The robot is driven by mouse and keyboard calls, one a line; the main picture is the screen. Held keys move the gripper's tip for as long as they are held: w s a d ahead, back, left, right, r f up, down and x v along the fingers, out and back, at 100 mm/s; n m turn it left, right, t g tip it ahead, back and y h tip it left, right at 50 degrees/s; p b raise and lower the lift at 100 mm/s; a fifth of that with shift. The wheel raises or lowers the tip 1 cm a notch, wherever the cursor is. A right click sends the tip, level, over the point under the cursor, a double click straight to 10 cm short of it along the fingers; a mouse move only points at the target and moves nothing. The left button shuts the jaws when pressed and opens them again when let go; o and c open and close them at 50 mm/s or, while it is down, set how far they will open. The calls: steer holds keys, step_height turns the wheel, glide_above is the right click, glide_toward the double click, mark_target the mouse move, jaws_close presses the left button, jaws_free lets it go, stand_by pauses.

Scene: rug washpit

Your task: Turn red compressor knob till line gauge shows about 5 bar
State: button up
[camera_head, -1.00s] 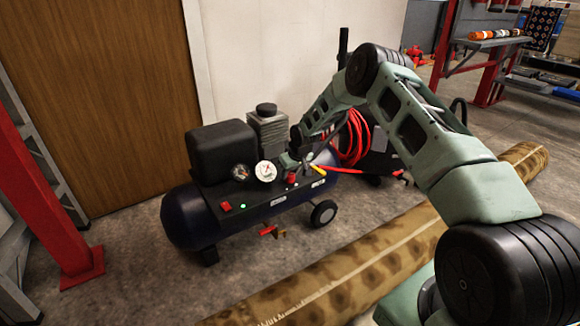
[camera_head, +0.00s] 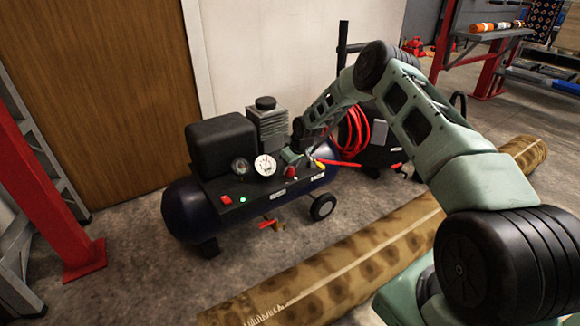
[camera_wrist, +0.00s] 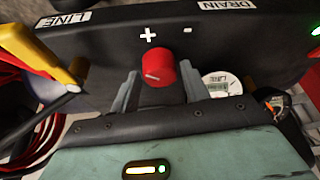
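The red knob (camera_wrist: 160,68) sits on the dark compressor panel, under a plus mark on its left and a minus mark on its right. It also shows small in the head view (camera_head: 290,172). My gripper (camera_wrist: 161,90) is open, with one finger on each side of the knob and visible gaps; whether the tips reach past its front is unclear. A white-faced gauge (camera_head: 265,165) stands left of the knob in the head view and partly shows in the wrist view (camera_wrist: 218,84). A darker gauge (camera_head: 240,167) is beside it. Neither reading is legible.
The compressor's dark tank (camera_head: 190,212) stands on wheels. A yellow-handled lever (camera_wrist: 42,55) lies near the LINE label, with red hose (camera_wrist: 18,110) beside it. A rolled rug (camera_head: 350,265) lies on the floor in front. A red post (camera_head: 60,200) stands left.

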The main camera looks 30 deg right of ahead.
steer(key=p+v, duration=0.5)
steer(key=v, duration=1.2)
steer(key=shift+r, duration=0.2)
steer(key=s+a+r+n+g, duration=0.1)
steer(key=s+a+r, duration=0.35)
steer(key=a, duration=0.45)
steer(key=s+a+r+n+g, duration=0.1)
steer(key=s+a+r, duration=0.4)
steer(key=a, duration=0.4)
steer(key=s+a+r+n, duration=0.1)
steer(key=s+a+r, duration=0.2)
steer(key=s+a, duration=0.55)
steer(key=s+a+r+n+g, duration=0.1)
steer(key=s+a+r, duration=0.15)
steer(key=s, duration=1.05)
steer(key=s+a+r+n+g, duration=0.15)
steer(key=s+a, duration=0.25)
steer(key=s, duration=0.9)
step_height(320, 180, up, 28)
steer(key=p, duration=2.7)
steer(key=shift+w+a+p, duration=0.2)
steer(key=shift+w+p, duration=0.15)
steer(key=shift+w, duration=0.1)
